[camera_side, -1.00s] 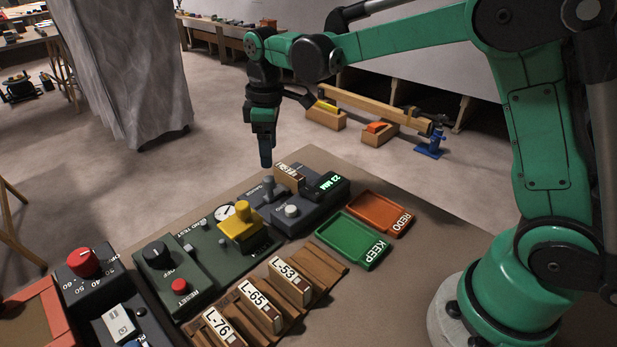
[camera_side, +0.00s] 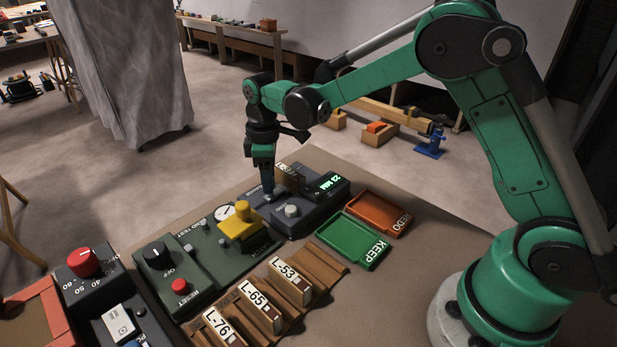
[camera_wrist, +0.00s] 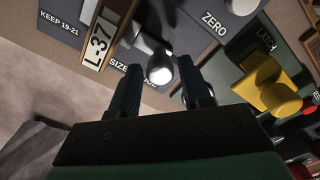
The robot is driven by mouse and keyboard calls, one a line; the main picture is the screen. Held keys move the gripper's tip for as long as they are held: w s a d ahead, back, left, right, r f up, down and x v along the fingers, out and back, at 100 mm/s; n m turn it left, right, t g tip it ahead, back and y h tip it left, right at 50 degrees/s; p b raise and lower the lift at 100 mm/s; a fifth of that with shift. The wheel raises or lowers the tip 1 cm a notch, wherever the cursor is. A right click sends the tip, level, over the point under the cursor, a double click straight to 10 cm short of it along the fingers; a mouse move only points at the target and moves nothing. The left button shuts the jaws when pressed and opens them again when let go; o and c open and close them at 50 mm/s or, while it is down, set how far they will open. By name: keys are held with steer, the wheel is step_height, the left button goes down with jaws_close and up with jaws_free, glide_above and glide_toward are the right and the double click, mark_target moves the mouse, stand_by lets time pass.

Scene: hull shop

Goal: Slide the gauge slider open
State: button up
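The gauge (camera_side: 312,208) is a dark grey unit with a lit green MM readout. It also shows in the wrist view (camera_wrist: 190,30). Its slider has a grey, round-ended knob (camera_wrist: 160,68). A wooden block marked L-37 (camera_wrist: 107,38) sits in the gauge beside the slider; in the side view it is partly behind my gripper. My gripper (camera_side: 267,192) is low over the gauge's left part. In the wrist view my gripper (camera_wrist: 160,80) is open, with the knob between its fingertips and narrow gaps seeming to show on both sides. Contact cannot be told.
A yellow clamp-like handle (camera_side: 238,222) on the green test unit (camera_side: 205,255) stands close to the left. A pale ZERO button (camera_side: 291,210) is on the gauge. Green KEEP (camera_side: 343,255) and orange REDO (camera_side: 368,227) trays lie right. Several labelled blocks stand in a wooden rack (camera_side: 325,267) in front.

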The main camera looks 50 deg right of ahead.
jaws_close()
